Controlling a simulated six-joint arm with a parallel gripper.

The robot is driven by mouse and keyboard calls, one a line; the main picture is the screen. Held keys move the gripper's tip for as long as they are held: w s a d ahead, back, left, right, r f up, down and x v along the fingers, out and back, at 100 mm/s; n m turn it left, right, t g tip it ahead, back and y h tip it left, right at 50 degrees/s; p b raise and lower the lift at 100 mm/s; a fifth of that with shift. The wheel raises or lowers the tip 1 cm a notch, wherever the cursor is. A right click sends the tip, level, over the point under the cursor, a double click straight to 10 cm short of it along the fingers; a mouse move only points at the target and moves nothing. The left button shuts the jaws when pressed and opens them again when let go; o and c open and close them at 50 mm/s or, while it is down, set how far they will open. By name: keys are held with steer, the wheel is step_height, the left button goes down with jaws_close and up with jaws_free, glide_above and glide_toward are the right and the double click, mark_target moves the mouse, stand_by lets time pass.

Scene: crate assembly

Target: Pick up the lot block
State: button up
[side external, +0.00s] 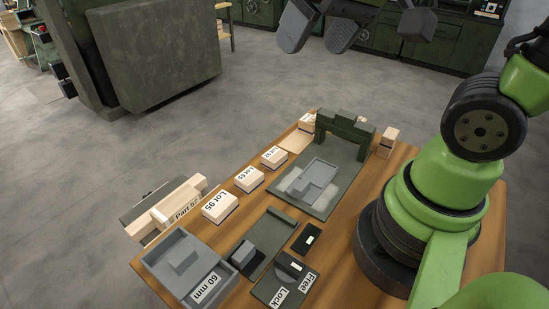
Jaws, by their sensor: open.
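Several light wooden lot blocks stand in a row along the left side of the wooden table. The nearest is a block marked Lot 95 (219,209). Behind it are a second lot block (249,180) and a third lot block (274,158), whose labels are small. Another pale block (307,121) at the far end is partly hidden by a dark green arch. My gripper (314,42) is at the top of the view, high above the table and well apart from the blocks. Its two grey fingers are spread with nothing between them.
The dark green arch (343,126) stands on a plate bearing a grey part (313,182). A grey 60 mm tray (158,260), a Free/Lock box (285,283) and a small dark green tray (273,228) fill the front.

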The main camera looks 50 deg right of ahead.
steer(key=w+d+f+n+g+h, duration=0.1)
steer(key=w+d+f+n+g, duration=0.2)
steer(key=w+f, duration=0.55)
steer(key=g, duration=0.2)
glide_toward(274, 154)
step_height(274, 154, down, 3)
steer(key=shift+s+f, duration=0.15)
steer(key=shift+f, duration=0.1)
steer(key=shift+a+f, duration=0.1)
steer(key=shift+f, duration=2.9)
steer(key=c, duration=1)
steer(key=shift+r, duration=0.15)
